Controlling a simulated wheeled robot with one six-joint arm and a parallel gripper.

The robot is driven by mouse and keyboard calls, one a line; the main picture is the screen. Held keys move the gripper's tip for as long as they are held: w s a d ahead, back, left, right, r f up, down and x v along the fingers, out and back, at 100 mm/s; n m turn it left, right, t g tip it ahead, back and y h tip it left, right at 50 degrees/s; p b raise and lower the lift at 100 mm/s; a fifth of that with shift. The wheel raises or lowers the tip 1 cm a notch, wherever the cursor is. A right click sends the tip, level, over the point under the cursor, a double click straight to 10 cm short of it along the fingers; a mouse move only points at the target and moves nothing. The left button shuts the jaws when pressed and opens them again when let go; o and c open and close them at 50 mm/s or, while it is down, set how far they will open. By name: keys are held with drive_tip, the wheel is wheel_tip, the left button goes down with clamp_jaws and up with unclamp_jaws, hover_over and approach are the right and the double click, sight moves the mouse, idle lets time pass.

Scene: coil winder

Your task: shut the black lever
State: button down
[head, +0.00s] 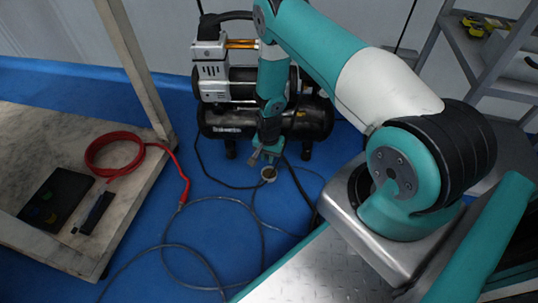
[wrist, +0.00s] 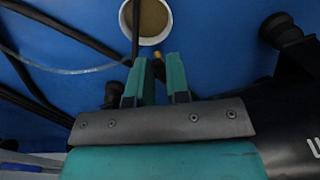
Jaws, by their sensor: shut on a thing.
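My gripper (head: 267,155) points down at the front of the black compressor tank (head: 225,122), low over the blue floor. In the wrist view its two teal fingers (wrist: 160,80) have a narrow gap between them. A small dark piece (wrist: 158,70), which looks like the black lever, sits in that gap, with a small brass-yellow tip (wrist: 157,56) just beyond it. The fingers hide most of the lever, so I cannot tell its angle. In the head view my arm and gripper hide it.
Dark hoses (wrist: 75,30) run nearby. A workbench (head: 60,140) with a red hose (head: 125,137) is at left, a grey shelf (head: 490,55) at right.

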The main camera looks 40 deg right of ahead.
drive_tip(key=m, duration=0.1)
drive_tip(key=m+p, duration=0.1)
drive_tip(key=m, duration=0.1)
drive_tip(key=shift+w+a, duration=0.15)
drive_tip(key=shift+w, duration=0.15)
drive_tip(key=c, duration=1.1)
unclamp_jaws()
wheel_tip(320, 180, up, 18)
drive_tip(key=p, duration=0.8)
drive_tip(key=shift+f+p, duration=0.25)
drive_tip(key=shift+p, duration=0.05)
drive_tip(key=shift+c, duration=0.2)
